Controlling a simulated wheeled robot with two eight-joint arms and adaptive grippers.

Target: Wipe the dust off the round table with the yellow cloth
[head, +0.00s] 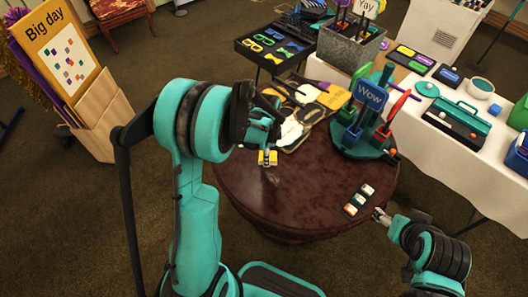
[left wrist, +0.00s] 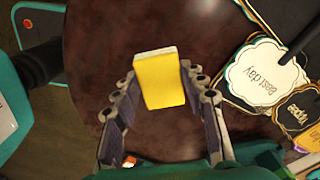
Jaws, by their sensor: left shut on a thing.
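The round table (head: 300,205) has a dark reddish-brown, mottled top; it also shows in the left wrist view (left wrist: 215,45). I cannot clearly tell dust from sheen on it. My left gripper (head: 267,150) is over the table's left part, shut on the yellow cloth (head: 268,158). In the left wrist view the cloth (left wrist: 158,80) is a thick yellow block with a pale top edge, between the two fingers. Whether it touches the tabletop is unclear. My right gripper (head: 380,215) is at the table's right front edge, too small to tell its opening.
A green stand with a "Wow" sign (head: 370,97) stands at the table's back right. Tags and signs (head: 298,128) lie at the back. The table's front middle is clear.

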